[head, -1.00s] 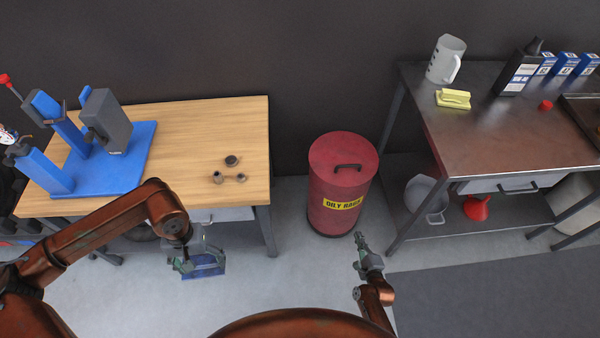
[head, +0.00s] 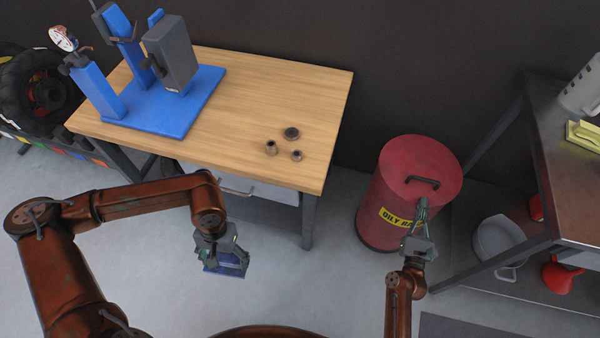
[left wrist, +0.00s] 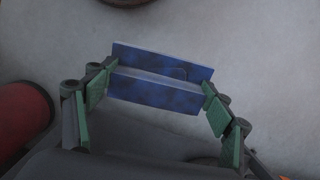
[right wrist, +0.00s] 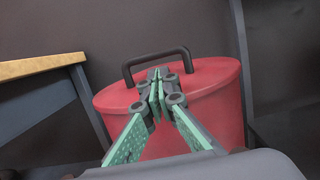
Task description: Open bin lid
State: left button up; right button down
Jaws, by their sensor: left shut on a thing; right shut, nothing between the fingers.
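The red oily-rags bin (head: 385,195) stands on the floor between the two tables, with its red lid (head: 420,160) on and a dark handle (head: 422,183) on top. In the right wrist view the lid handle (right wrist: 157,62) is just beyond my right gripper (right wrist: 159,78). My right gripper (head: 422,205) is shut and empty, in front of the bin's upper side and close to the handle; contact cannot be told. My left gripper (head: 222,258) is shut on a blue flat-sided object (left wrist: 160,80), held above the floor well left of the bin.
A wooden workbench (head: 250,100) with a blue press (head: 175,105) and a few small metal parts (head: 283,146) is at the left of the bin. A metal table (head: 575,190) stands at right, with a grey jug (head: 498,240) and red funnel (head: 562,275) on its lower shelf.

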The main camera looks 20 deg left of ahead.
aim_at(422, 195)
pick_arm(q)
jog(key=shift+b+x, duration=0.5)
jog(key=shift+x, duration=0.4)
pick_arm(e)
jog(key=shift+w+a+r, duration=0.1)
jog(key=shift+w+r, duration=0.1)
jog(key=shift+w, duration=0.95)
jog(key=shift+w+r, duration=0.15)
jog(key=shift+w, duration=1)
pick_arm(q)
jog(key=shift+w, duration=0.2)
jog(key=shift+r, duration=0.2)
pick_arm(e)
jog(key=shift+r, duration=0.1)
